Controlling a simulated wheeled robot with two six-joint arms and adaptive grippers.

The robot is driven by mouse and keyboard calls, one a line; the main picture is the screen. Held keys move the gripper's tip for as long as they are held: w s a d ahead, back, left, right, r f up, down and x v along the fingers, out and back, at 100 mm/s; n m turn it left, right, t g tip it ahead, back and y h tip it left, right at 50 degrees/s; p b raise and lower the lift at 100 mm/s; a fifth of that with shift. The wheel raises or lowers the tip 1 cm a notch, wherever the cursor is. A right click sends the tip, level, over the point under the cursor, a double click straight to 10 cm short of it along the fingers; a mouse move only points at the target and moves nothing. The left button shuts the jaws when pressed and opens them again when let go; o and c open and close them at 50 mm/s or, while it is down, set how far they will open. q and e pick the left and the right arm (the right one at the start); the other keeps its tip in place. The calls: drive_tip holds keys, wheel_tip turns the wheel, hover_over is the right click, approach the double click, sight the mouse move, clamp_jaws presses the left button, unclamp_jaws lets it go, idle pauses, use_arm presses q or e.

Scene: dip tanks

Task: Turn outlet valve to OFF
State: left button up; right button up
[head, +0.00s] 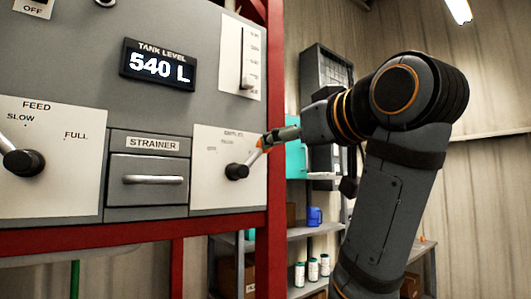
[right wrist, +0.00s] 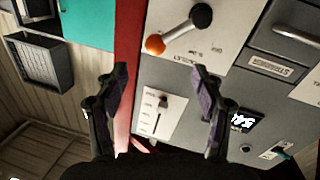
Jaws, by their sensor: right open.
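A valve lever with a black hub (head: 237,172) and an orange tip sits on a white plate (head: 215,190) at the right of the grey cabinet. The plate's small lettering is too blurred to read. The lever slants up and right from its hub in the head view. My right gripper (head: 281,135) is at the orange end, partly covering it. In the right wrist view, my open right gripper (right wrist: 161,70) has the orange knob (right wrist: 154,45) ahead of the gap between its fingertips. The knob does not look gripped. My left gripper is not in view.
Left of the lever are a STRAINER drawer (head: 150,168) and a FEED lever (head: 22,162). A TANK LEVEL display (head: 158,65) reads 540 L. A slider (head: 247,80) sits above the valve plate. A red frame post (head: 275,200) edges the cabinet; shelves (head: 310,231) stand behind.

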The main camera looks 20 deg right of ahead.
sight(253, 157)
drive_tip(key=w+p, duration=0.1)
drive_tip(key=w, duration=0.2)
drive_tip(key=w+a+p, duration=0.1)
drive_tip(key=w+p, duration=0.1)
drive_tip(key=w, duration=0.2)
drive_tip(key=w+p, duration=0.1)
drive_tip(key=w, duration=0.2)
drive_tip(key=shift+w+a+r, duration=0.1)
drive_tip(key=shift+w+a, duration=0.1)
drive_tip(key=shift+w, duration=0.15)
drive_tip(key=shift+s, duration=0.1)
drive_tip(key=shift+a, duration=0.1)
clamp_jaws()
